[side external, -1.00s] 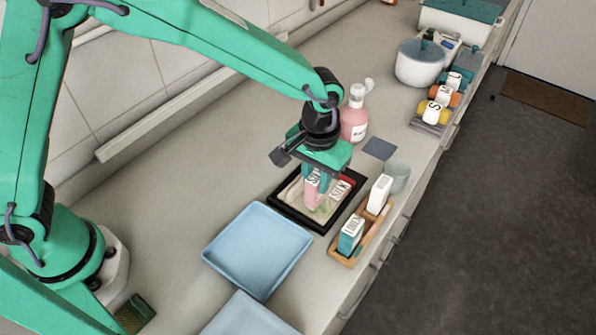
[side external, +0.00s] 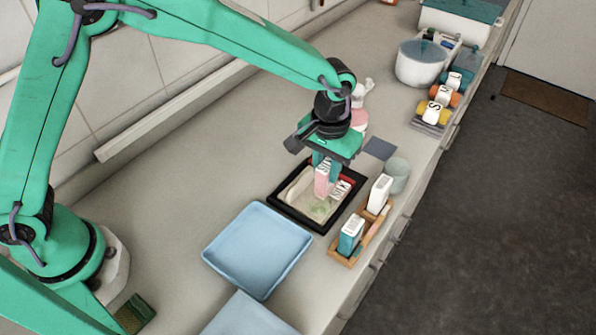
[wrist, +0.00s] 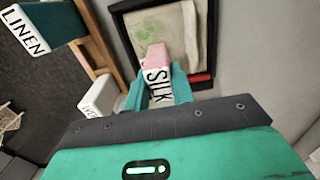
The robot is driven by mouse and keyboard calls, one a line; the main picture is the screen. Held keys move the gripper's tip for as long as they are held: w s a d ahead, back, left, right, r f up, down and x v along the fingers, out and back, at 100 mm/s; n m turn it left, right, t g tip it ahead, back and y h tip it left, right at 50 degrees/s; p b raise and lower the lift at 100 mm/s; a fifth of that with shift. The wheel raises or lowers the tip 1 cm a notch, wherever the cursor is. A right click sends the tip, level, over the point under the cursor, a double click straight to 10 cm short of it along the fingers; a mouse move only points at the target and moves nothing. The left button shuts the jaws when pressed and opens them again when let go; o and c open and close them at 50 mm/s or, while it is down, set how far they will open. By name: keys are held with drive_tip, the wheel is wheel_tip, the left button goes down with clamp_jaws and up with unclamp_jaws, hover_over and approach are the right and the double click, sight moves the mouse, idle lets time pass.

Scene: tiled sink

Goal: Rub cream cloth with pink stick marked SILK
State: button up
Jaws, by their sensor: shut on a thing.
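The pink stick (side external: 322,182) with a white end is gripped upright in my gripper (side external: 324,165). In the wrist view the black word SILK shows on the stick's white end (wrist: 157,88), between the teal fingers. The cream cloth (side external: 294,196) lies in a black-rimmed tray (side external: 273,199), with a pale green mark (side external: 320,208) on it. The cloth also shows in the wrist view (wrist: 172,27), with green smudges at its upper left. The stick is over the cloth's right part; I cannot tell whether its lower end touches the cloth.
A wooden holder (side external: 340,257) beside the tray carries a teal LINEN block (side external: 350,236) and a white block (side external: 379,194). A blue tray (side external: 258,250) lies in front. A pink bottle (side external: 359,119) stands behind my gripper, and a cup (side external: 397,176) stands right. The counter to the left is clear.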

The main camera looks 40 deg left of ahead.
drive_tip(key=shift+f, duration=0.1)
drive_tip(key=shift+d, duration=0.75)
drive_tip(key=shift+s, duration=0.15)
drive_tip(key=shift+s, duration=1.55)
drive_tip(key=shift+s, duration=1.75)
drive_tip(key=shift+w, duration=0.1)
drive_tip(key=shift+w, duration=1.65)
